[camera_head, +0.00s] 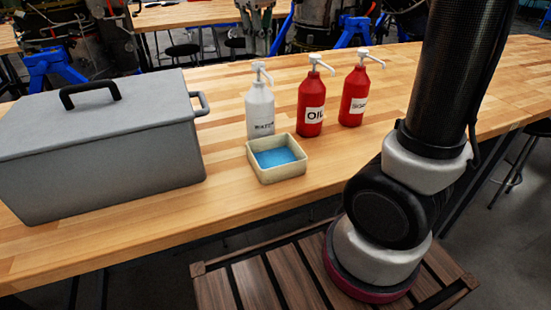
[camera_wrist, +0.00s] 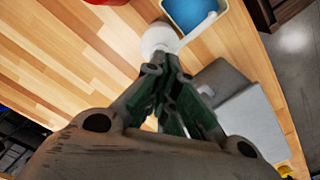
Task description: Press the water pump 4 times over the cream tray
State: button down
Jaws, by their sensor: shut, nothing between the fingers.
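The white pump bottle (camera_head: 260,108) stands upright on the wooden table, with a dark label that seems to read WATER. Its white nozzle points toward the cream tray. The cream tray (camera_head: 277,177) sits just in front of it and has a blue bottom or contents. In the wrist view, the white bottle (camera_wrist: 158,38) shows from above, with its nozzle reaching over the tray (camera_wrist: 164,12). My gripper (camera_wrist: 165,60) is shut and empty, its fingertips overlapping the bottle's lower edge in that view.
Two red pump bottles stand right of the white one: the OIL bottle (camera_head: 311,92) and another (camera_head: 354,92). A large grey lidded box (camera_head: 110,150) fills the table's left. Bare tabletop lies in front of the red bottles.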

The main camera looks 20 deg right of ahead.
aim_at(258, 63)
jog(key=shift+f, duration=0.15)
dwell(0.5)
jog(key=shift+f, duration=1.55)
jog(key=shift+r, duration=1.1)
jog(key=shift+f, duration=0.1)
jog(key=shift+f, duration=1.05)
jog(key=shift+r, duration=1.1)
